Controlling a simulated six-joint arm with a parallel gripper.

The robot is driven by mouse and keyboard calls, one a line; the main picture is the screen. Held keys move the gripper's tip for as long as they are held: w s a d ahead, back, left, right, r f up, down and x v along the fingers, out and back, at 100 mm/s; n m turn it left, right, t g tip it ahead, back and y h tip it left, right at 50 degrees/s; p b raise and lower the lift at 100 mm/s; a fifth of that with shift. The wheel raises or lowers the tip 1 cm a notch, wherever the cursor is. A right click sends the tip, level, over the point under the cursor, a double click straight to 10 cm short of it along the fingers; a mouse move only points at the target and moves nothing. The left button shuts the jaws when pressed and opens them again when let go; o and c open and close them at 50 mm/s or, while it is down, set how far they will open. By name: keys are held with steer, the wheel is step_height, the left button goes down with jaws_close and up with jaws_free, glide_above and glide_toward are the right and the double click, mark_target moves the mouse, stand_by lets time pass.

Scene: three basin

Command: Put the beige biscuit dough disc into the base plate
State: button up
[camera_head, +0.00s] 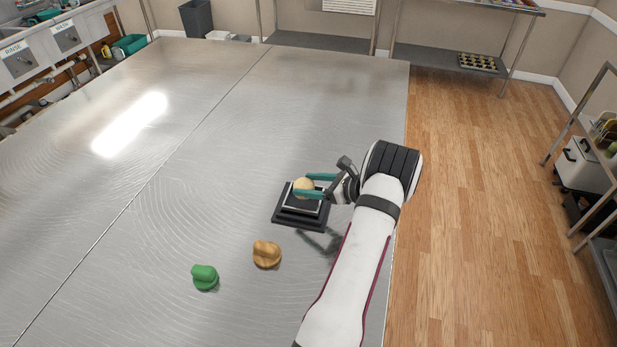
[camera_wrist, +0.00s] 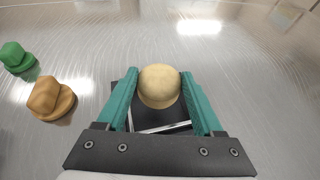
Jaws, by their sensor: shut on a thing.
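The beige biscuit dough disc (camera_head: 303,187) is between the teal fingers of my gripper (camera_head: 315,187), which is shut on it. In the wrist view the disc (camera_wrist: 159,86) shows a pale rounded top between the two fingertips (camera_wrist: 160,90). The base plate (camera_head: 287,219) is black and square, with a stepped, light-edged raised middle. It lies on the metal table under the gripper. In the wrist view the plate (camera_wrist: 150,115) is partly hidden by the disc and fingers. I cannot tell whether the disc touches the plate.
An orange-brown knobbed piece (camera_head: 266,254) and a green knobbed piece (camera_head: 204,277) stand on the table (camera_head: 230,130), in front of and left of the plate. The table's right edge is close to my arm. The table's left and far parts are clear.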

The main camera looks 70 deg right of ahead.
steer(key=shift+f, duration=0.5)
steer(key=shift+f, duration=0.1)
steer(key=shift+f, duration=1.1)
steer(key=o, duration=1.4)
steer(key=shift+v, duration=1.5)
steer(key=shift+s, duration=0.1)
